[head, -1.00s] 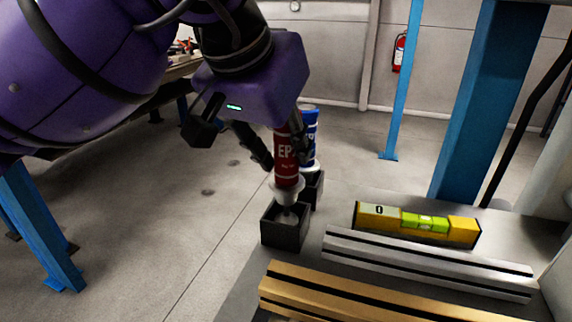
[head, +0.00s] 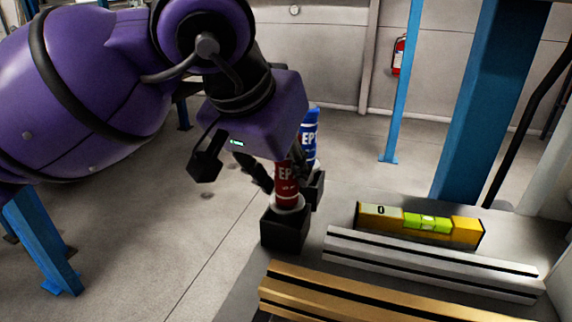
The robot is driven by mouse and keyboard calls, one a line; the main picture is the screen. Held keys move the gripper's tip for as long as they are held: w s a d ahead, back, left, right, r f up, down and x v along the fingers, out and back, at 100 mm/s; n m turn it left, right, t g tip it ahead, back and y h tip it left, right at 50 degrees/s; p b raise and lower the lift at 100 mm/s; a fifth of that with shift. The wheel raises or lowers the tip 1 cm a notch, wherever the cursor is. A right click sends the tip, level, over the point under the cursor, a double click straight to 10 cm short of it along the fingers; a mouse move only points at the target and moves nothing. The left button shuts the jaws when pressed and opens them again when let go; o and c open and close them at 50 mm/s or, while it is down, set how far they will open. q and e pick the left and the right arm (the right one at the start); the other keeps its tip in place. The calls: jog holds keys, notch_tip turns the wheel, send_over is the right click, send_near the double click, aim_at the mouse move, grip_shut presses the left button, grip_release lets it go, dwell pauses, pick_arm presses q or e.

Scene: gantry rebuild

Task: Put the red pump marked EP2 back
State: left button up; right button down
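The red pump (head: 287,186), with the letters EP showing, stands upright with its lower white end inside the black square holder (head: 285,231) at the bench's left edge. My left gripper (head: 278,176) is around the red pump from above, with a finger on either side of it. The gripper's palm hides the pump's upper end. A blue pump (head: 309,137), also lettered EP, stands just behind in a second black holder (head: 315,188). My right gripper is not in view.
A yellow spirit level (head: 420,225), a silver aluminium profile (head: 430,264) and a gold profile (head: 385,301) lie on the grey bench (head: 520,228) to the right. A blue post (head: 490,100) rises behind the bench. Open floor lies to the left.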

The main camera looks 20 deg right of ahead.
pick_arm(q)
jog(key=o, duration=0.4)
jog(key=shift+f, duration=0.1)
jog(key=shift+r, duration=0.4)
jog(key=p+v, duration=0.2)
jog(key=v, duration=1)
jog(key=shift+r, duration=0.35)
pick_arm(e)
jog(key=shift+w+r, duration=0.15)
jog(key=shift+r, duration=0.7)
